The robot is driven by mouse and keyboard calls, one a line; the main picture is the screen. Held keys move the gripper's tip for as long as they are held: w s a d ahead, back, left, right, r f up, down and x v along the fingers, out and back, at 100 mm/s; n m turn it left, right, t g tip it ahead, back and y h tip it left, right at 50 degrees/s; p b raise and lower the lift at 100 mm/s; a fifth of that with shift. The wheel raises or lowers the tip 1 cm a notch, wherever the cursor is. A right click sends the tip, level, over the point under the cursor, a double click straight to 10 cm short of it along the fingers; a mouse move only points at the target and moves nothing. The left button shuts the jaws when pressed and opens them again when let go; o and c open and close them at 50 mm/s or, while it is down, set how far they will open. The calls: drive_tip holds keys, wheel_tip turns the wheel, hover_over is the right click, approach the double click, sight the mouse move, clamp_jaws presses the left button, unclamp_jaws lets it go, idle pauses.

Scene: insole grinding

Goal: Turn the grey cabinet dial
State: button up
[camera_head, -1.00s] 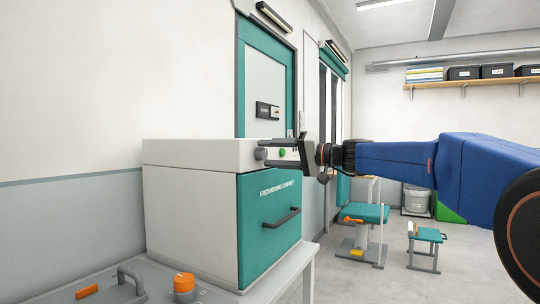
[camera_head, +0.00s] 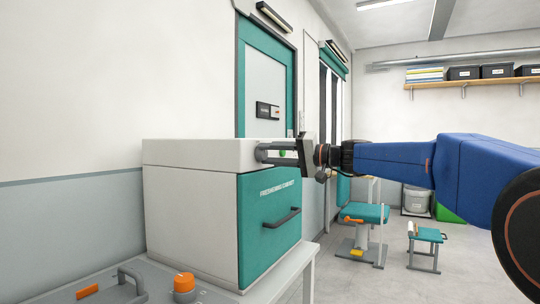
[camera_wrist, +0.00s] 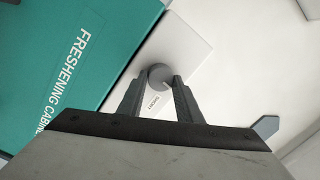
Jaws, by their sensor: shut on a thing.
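The freshening cabinet (camera_head: 190,205) is a white box with a teal front door (camera_head: 268,225) and a dark bar handle. Its grey round dial (camera_wrist: 160,75) is on the white strip above the door, with a small printed label beside it in the wrist view. My gripper (camera_wrist: 160,80) has its two dark fingers on either side of the dial, shut on it. In the head view my gripper (camera_head: 268,152) reaches in from the right at the cabinet's upper front, and its fingers mostly hide the dial.
An orange knob (camera_head: 184,283) and a grey handle (camera_head: 131,281) are on the grey surface at the front left. A teal-topped stool (camera_head: 426,235) and a teal chair (camera_head: 362,213) stand on the floor at right. A shelf with boxes is on the back wall.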

drive_tip(key=m, duration=0.6)
drive_tip(key=shift+f+t, duration=0.2)
drive_tip(key=shift+t, duration=0.1)
drive_tip(key=m, duration=0.5)
drive_tip(key=shift+f, duration=0.1)
drive_tip(key=shift+m, duration=0.3)
drive_tip(key=o, duration=1)
drive_tip(key=shift+o, duration=0.2)
drive_tip(key=v, duration=1.7)
drive_tip(key=shift+s+f, duration=0.2)
drive_tip(key=shift+f, duration=0.2)
drive_tip(key=shift+d, duration=0.1)
